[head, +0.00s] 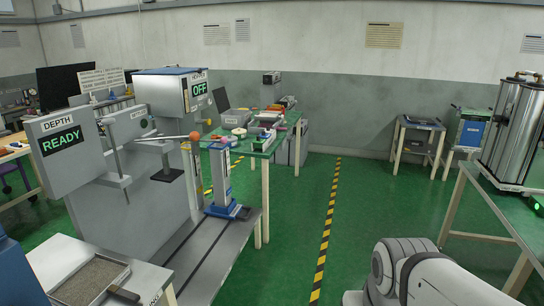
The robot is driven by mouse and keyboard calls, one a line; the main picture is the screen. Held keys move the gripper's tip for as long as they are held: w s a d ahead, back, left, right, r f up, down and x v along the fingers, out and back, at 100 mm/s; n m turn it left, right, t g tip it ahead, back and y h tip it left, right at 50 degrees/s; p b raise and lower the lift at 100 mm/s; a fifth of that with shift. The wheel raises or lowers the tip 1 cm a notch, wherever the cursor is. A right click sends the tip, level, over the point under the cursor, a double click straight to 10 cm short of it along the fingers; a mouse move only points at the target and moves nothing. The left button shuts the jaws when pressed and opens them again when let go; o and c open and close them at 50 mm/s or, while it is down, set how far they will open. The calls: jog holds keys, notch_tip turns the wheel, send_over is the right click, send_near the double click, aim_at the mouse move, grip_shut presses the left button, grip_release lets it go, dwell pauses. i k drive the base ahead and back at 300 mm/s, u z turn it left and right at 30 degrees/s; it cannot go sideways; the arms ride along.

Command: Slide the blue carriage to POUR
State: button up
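The blue carriage (227,211) sits low on a grey bench with dark rail lines (207,250). I cannot make out a POUR mark in this view. Part of my own arm shows at the bottom right, but my gripper is not in view.
A grey panel reading DEPTH READY (60,143) and a box reading OFF (195,92) stand beside the rails. A tray of grains (90,281) is at the lower left. A green table (250,145) with several items stands behind. Green floor is clear at centre right.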

aim_at(232, 212)
jog(key=u, duration=0.3)
jog(key=i, duration=3.65)
jog(key=u, duration=0.45)
